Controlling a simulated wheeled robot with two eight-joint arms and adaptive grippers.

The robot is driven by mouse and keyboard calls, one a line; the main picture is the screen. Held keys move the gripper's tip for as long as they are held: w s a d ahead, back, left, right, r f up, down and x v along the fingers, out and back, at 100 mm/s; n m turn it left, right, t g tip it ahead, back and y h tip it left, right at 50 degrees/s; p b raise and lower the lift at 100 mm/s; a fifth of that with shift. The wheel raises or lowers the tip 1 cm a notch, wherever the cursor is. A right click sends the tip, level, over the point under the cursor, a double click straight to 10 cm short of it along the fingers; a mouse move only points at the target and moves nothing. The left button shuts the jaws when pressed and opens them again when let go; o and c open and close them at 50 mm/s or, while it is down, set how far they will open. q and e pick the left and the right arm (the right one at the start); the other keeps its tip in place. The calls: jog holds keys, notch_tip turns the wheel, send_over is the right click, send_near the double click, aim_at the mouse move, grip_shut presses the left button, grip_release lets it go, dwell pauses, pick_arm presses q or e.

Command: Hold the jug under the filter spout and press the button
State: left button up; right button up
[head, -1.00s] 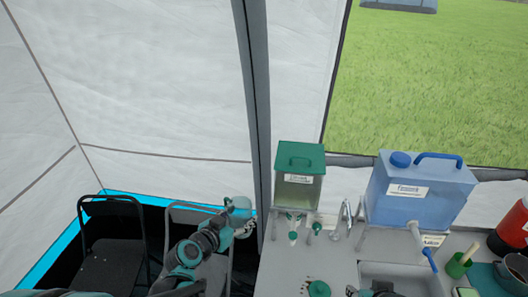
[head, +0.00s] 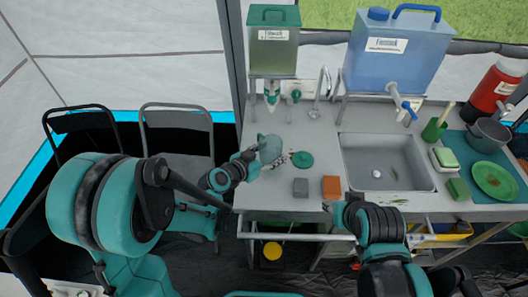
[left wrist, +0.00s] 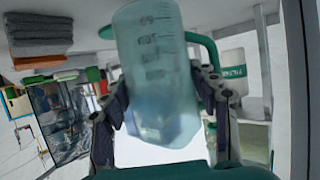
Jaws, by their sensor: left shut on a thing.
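My left gripper (head: 268,160) is shut on a translucent blue-grey jug (head: 270,145) above the counter's left front part. In the left wrist view the jug (left wrist: 155,60) shows measuring marks, between the two dark fingers. The filter (head: 274,48) is a tank with a green lid and a label, on a stand at the back left. Its spout (head: 272,92) hangs below it, behind and apart from the jug. A small green fitting (head: 294,96) sits beside the spout; I cannot tell if it is the button. My right gripper (head: 336,212) is at the counter's front edge, its jaws unclear.
A blue water container (head: 392,65) stands behind the sink (head: 386,162). Dishes and a red container (head: 494,88) stand at right.

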pick_arm(q)
jog(key=w, duration=1.2)
jog(key=shift+w+p, duration=0.25)
jog(key=shift+p, duration=0.1)
pick_arm(e)
jog(key=shift+r, duration=0.4)
jog(key=shift+w+r, duration=0.1)
jog(key=shift+w, duration=0.05)
jog(key=c, duration=0.7)
jog(key=shift+m+t+h, duration=0.3)
jog(key=shift+t+h, duration=0.4)
jog(key=shift+h, duration=0.1)
jog(key=w+r, duration=0.2)
jog(key=w, duration=0.3)
jog(key=shift+w+d+r, duration=0.1)
jog(key=shift+w+r, duration=0.15)
jog(key=shift+r, duration=0.15)
grip_shut()
jog(key=w+a+r+t, duration=0.3)
jog(key=w+a+r, duration=0.2)
jog(key=w+a, duration=0.2)
jog(key=w+a+r+t+y, duration=0.1)
jog(key=w+a+r+t, duration=0.3)
jog(key=a, duration=0.7)
jog(key=w+r, duration=0.2)
jog(key=w, duration=0.1)
jog(key=shift+w+t+y, duration=0.3)
jog(key=shift+w, duration=0.1)
